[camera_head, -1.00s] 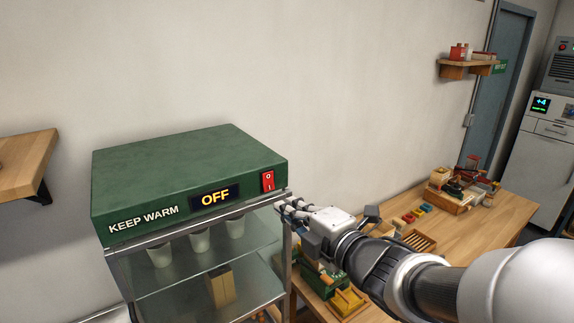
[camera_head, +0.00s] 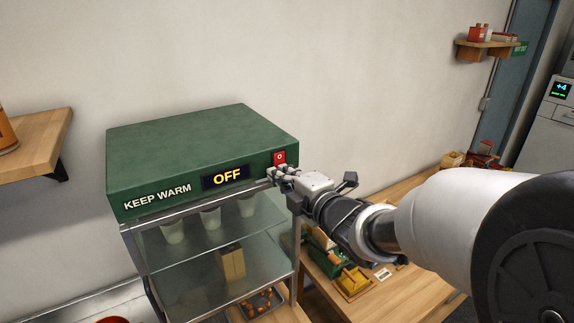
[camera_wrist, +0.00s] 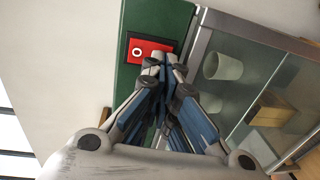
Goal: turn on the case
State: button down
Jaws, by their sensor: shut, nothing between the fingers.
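The green warming case (camera_head: 200,150) stands against the wall, with "KEEP WARM" on its front. Its display (camera_head: 226,177) reads OFF in yellow. The red rocker switch (camera_head: 279,158) is at the right end of the front panel; its "O" mark shows and its lower part is hidden by my fingers. My gripper (camera_head: 273,173) is shut and empty, its fingertips at the lower part of the switch. In the wrist view the fingertips (camera_wrist: 165,62) overlap one end of the red switch (camera_wrist: 148,50); I cannot tell whether they touch it.
White cups (camera_head: 210,218) and a brown box (camera_head: 231,263) stand on the case's glass shelves. A wooden table (camera_head: 395,195) with green and yellow items is under my arm at the right. A wall shelf (camera_head: 38,140) is at the left.

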jog(key=b, duration=0.3)
jog(key=f+t+y+b, duration=0.1)
jog(key=b, duration=0.2)
jog(key=shift+w+a+b, duration=0.2)
jog(key=shift+w+b, duration=0.05)
jog(key=shift+b, duration=0.15)
jog(key=t+b, duration=0.1)
jog(key=b, duration=0.4)
jog(key=shift+f+y, duration=0.1)
jog(key=shift+y, duration=0.2)
jog(key=shift+b, duration=0.8)
jog(key=shift+r+t, duration=0.3)
jog(key=shift+f, duration=0.1)
